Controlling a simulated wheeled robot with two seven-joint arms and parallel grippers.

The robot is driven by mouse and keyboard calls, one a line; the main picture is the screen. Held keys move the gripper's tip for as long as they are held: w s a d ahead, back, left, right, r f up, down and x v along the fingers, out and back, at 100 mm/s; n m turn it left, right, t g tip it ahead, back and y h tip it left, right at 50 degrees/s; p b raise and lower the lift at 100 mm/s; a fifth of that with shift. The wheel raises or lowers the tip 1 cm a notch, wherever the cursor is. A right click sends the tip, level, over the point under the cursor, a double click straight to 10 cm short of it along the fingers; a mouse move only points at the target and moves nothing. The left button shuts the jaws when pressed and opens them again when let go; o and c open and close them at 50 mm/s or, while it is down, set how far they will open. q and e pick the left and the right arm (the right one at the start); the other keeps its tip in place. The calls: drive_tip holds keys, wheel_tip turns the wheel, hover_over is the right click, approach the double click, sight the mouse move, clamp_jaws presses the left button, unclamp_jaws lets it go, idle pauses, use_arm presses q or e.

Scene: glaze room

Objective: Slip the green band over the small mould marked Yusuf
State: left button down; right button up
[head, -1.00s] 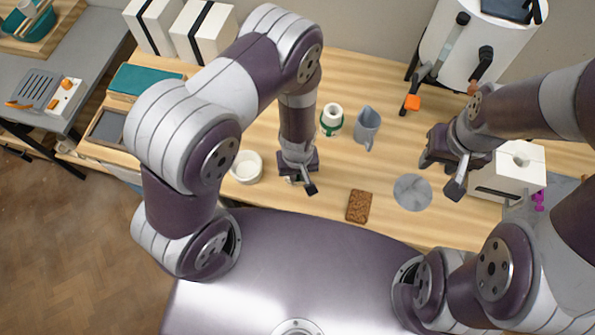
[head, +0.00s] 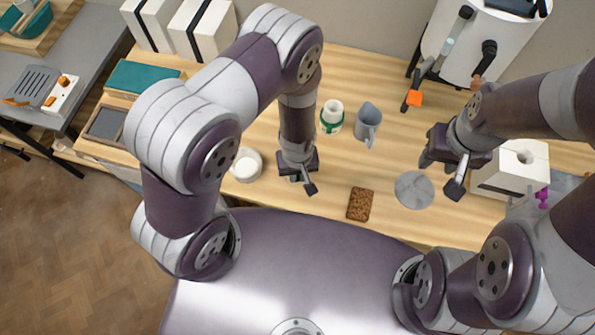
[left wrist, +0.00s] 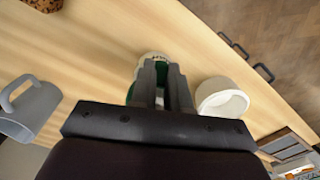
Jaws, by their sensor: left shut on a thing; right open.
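My left gripper (head: 301,184) is low over the table, shut on the green band (left wrist: 133,90), which shows on both sides of the fingers in the left wrist view. A small white mould (left wrist: 154,57) with dark lettering, too small to read, shows just beyond the fingertips. The fingers hide most of it, so I cannot tell whether the band is around it or only above it. Another white mould (head: 333,108) stands farther back with green around its lower part. My right gripper (head: 441,177) is open and empty above the table at the right.
A white bowl (head: 247,165) stands close left of my left gripper. A grey jug (head: 367,123), a brown cork-like block (head: 359,204) and a grey disc (head: 414,190) lie to its right. A white block (head: 513,172) stands beyond my right gripper.

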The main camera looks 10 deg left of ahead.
use_arm(q)
drive_tip(key=shift+f, duration=0.1)
drive_tip(key=shift+f+b, duration=0.6)
drive_tip(key=shift+b, duration=0.1)
drive_tip(key=shift+f, duration=0.1)
drive_tip(key=shift+f+b, duration=0.35)
drive_tip(key=shift+b, duration=0.05)
drive_tip(key=c, duration=1)
unclamp_jaws()
drive_tip(key=shift+c, duration=0.2)
